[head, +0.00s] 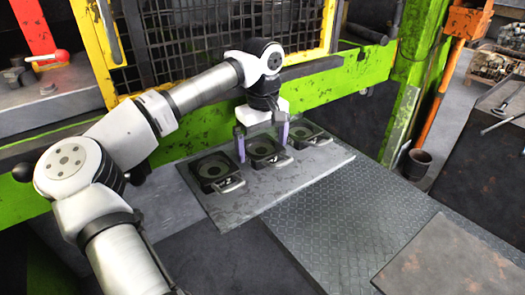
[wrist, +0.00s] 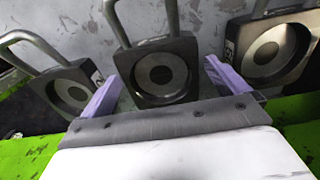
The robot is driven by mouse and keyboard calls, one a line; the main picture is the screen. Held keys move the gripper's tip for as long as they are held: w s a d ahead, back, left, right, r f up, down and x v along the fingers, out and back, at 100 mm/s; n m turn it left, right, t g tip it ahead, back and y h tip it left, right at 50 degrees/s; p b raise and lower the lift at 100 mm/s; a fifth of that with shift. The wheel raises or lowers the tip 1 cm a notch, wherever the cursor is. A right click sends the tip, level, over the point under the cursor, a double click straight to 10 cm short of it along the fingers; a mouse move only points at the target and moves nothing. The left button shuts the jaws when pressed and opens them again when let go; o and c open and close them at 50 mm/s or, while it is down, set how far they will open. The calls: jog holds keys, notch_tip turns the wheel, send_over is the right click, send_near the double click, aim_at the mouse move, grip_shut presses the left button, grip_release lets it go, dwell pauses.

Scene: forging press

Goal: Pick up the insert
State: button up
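Three dark square inserts, each with a round recess and a looped handle, lie in a row on a grey plate. In the head view they are the left insert (head: 210,170), the middle insert (head: 263,149) and the right insert (head: 306,133). My gripper (head: 261,141) is over the middle insert, its two purple fingers apart on either side of it. In the wrist view the middle insert (wrist: 160,74) lies between the open fingertips (wrist: 162,72); the left finger looks close to its side. I cannot tell whether either finger touches. The outer inserts flank the fingers.
The grey plate (head: 245,205) has bare room at its front. A green beam (head: 185,135) and a yellow-framed mesh guard (head: 205,35) stand close behind my gripper. A dark treadplate surface (head: 335,220) and a rusty plate (head: 450,262) lie at the front right.

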jog(key=c, duration=1.9)
jog(key=shift+r, duration=0.1)
